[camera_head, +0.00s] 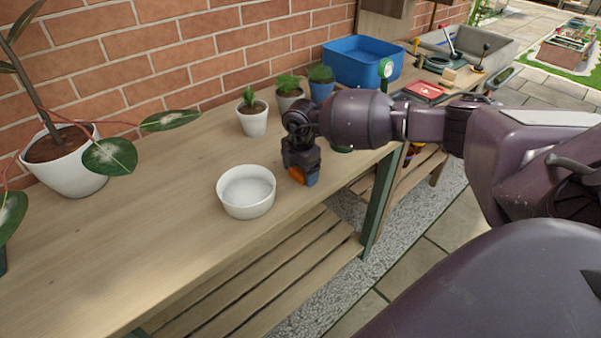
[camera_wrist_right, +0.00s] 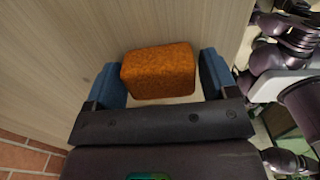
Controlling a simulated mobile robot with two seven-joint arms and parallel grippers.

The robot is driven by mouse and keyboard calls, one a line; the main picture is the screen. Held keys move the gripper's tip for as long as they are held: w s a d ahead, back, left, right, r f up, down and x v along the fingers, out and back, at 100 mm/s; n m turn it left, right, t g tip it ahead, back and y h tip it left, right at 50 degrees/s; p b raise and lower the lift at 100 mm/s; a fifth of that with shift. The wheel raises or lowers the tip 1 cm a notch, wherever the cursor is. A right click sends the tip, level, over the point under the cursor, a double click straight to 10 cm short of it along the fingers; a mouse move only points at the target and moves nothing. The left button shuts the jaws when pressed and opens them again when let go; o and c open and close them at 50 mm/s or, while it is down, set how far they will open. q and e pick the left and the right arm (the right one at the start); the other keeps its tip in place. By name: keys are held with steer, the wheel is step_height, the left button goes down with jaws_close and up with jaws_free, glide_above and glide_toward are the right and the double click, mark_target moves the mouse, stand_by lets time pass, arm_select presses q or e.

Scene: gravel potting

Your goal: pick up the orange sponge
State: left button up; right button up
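The orange sponge (camera_wrist_right: 158,72) is a small block on the wooden bench. In the right wrist view it sits between the two blue fingertips of my right gripper (camera_wrist_right: 162,82), with a narrow gap on each side. The gripper is open around it. In the head view my right gripper (camera_head: 304,178) points down near the bench's front edge, and a strip of the sponge (camera_head: 296,171) shows at the fingers, the rest hidden. My left gripper is not in view.
A white bowl (camera_head: 246,206) stands just left of the right gripper. Small potted plants (camera_head: 252,123) and a blue tub (camera_head: 362,62) are behind. A large potted plant (camera_head: 74,186) stands at the left. The bench (camera_head: 130,257) is clear at front left.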

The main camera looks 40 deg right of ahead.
steer(key=c, duration=0.6)
steer(key=shift+r, duration=0.5)
step_height(320, 180, up, 19)
steer(key=p, duration=0.3)
steer(key=shift+o, duration=1.2)
steer(key=shift+c, duration=1)
